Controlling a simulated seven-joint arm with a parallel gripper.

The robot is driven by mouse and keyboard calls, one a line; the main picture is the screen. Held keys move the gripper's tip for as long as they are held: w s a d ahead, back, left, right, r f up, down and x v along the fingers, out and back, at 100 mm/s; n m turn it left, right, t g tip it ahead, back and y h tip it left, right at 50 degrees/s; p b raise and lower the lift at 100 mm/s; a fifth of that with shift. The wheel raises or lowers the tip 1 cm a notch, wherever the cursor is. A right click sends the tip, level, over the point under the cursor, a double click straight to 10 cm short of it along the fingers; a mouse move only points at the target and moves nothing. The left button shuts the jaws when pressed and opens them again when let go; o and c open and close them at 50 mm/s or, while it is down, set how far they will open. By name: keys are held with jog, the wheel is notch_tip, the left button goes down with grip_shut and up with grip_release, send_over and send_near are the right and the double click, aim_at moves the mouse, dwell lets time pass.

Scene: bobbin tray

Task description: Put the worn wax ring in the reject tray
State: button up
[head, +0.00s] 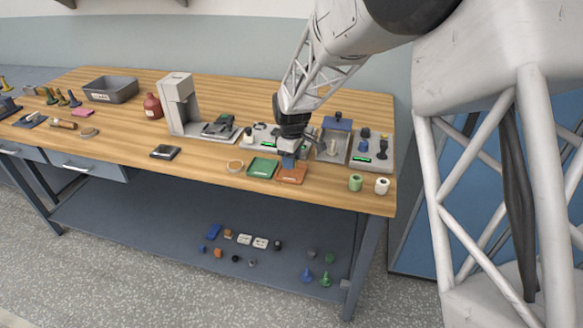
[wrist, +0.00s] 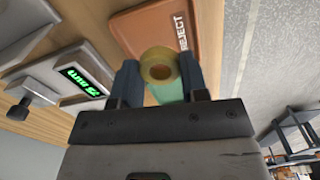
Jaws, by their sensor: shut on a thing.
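My gripper (wrist: 160,75) is shut on a small yellowish wax ring (wrist: 147,66), one finger on each side of it. The reject tray (wrist: 145,30) is orange-brown and marked REJECT; in the wrist view the ring overlaps its near edge. In the head view my gripper (head: 288,162) is over the reject tray (head: 292,177) at the front of the bench, and hides part of it. The held ring cannot be made out there. How high the ring is above the tray I cannot tell.
Equipment with a green display (wrist: 82,80) stands close by. Green (head: 356,183) and white (head: 382,186) spools stand to the right.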

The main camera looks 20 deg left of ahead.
aim_at(292, 174)
jog(key=shift+f, duration=1.7)
jog(key=shift+f, duration=0.15)
jog(key=o, duration=0.7)
notch_tip(292, 174, up, 12)
jog(key=shift+r, duration=0.15)
